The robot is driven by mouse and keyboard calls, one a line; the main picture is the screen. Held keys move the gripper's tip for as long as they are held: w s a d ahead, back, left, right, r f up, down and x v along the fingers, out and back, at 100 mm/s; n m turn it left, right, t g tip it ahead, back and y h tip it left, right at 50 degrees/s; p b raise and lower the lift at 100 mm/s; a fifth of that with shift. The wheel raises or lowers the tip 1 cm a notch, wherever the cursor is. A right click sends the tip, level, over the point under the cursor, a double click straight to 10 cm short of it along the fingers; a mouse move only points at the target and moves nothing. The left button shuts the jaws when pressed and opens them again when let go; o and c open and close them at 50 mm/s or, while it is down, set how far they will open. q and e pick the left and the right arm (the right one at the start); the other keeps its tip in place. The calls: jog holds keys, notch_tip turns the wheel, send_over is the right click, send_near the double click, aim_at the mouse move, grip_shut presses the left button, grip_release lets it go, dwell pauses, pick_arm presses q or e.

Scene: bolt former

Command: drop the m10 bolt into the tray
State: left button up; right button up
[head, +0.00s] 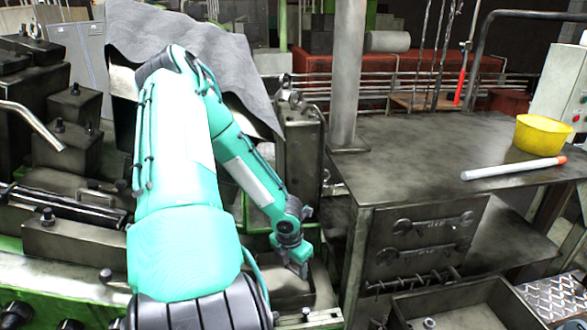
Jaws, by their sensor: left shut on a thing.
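My left gripper (299,268) is at the end of the teal arm, low in the middle of the head view. It is shut on the m10 bolt, which is too small and dark to make out between the fingers. The gripper points down over a dark metal recess (290,297) at the machine's edge. An open grey metal tray (470,312) stands at the lower right, cut off by the frame; a small light thing (430,322) shows inside it. The gripper is left of this tray and apart from it. My right gripper is not in view.
A dark metal workbench (420,155) stands right of the gripper, with a yellow bowl (541,134) and a white stick with an orange end (513,168) on it. Wrenches (433,224) hang on its front. A grey post (346,75) rises at its left corner. Machine blocks fill the left.

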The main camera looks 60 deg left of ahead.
aim_at(294, 272)
pick_arm(q)
jog(key=shift+d+f, duration=0.15)
jog(key=shift+f, duration=1.9)
jog(key=o, duration=1)
jog(key=shift+f, duration=0.1)
jog(key=r, duration=0.4)
jog(key=s+r, duration=0.1)
jog(key=r, duration=0.7)
jog(key=shift+s+d+r, duration=0.1)
jog(key=shift+s+d, duration=0.05)
jog(key=shift+s, duration=0.1)
